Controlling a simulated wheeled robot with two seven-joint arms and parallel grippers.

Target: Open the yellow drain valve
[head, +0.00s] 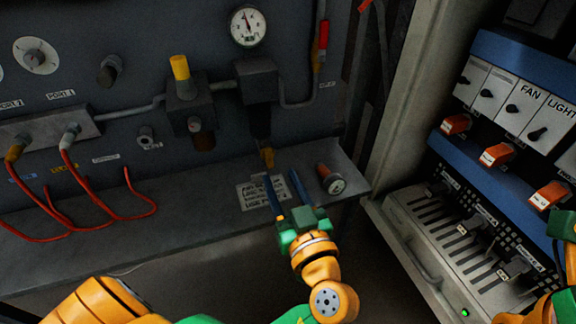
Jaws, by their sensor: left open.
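The yellow drain valve (267,158) is a small yellow piece at the lower end of a dark bowl (260,124), which hangs under a dark block (256,82) on the panel. My left gripper (281,180) is open, with two dark blue fingers pointing up the picture toward the valve. The fingertips appear just below and to the right of the valve, with a small gap visible. Nothing shows between the fingers. Only orange and green parts of my right arm show at the right edge; its fingers are out of the picture.
A yellow-topped regulator (180,94) stands left of the dark block, and a round gauge (247,27) is above. A red-brown cylinder (330,179) lies on the ledge right of my fingers. Red hoses (102,205) loop at left. A switch cabinet (500,150) fills the right.

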